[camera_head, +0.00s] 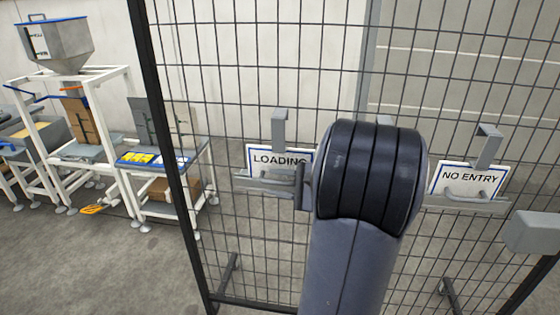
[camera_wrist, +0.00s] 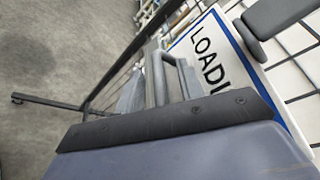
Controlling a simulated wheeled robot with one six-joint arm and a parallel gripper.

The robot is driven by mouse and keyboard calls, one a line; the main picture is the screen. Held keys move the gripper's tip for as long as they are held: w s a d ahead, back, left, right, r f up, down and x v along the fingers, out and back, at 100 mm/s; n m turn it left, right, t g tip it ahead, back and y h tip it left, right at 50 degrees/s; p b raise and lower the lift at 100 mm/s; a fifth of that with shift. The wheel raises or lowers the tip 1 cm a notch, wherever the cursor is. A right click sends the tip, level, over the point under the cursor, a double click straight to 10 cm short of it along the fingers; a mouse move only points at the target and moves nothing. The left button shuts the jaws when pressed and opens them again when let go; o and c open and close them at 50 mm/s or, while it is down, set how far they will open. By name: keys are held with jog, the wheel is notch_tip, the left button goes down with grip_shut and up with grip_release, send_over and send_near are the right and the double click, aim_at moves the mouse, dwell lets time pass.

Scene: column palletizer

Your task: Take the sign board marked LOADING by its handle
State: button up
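The LOADING sign board (camera_head: 262,160) is white with a blue border. It rests in a grey holder on the mesh fence, and my arm covers its right edge. Its grey bar handle (camera_head: 280,172) sticks out below the lettering. In the wrist view the board (camera_wrist: 208,52) is tilted, its lower part cut off by my gripper body. The handle (camera_wrist: 160,78) shows there as a grey loop just beyond that body. A dark part of my gripper (camera_head: 301,188) shows just right of the handle.
A grey bracket (camera_head: 279,128) stands above the board. A NO ENTRY board (camera_head: 468,178) sits in another holder to the right. The wire mesh fence (camera_head: 230,60) stands close behind both. White-framed machinery (camera_head: 125,100) is at the left, with open grey floor in front.

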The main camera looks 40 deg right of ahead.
jog(key=shift+c, duration=0.3)
grip_shut()
dwell(0.4)
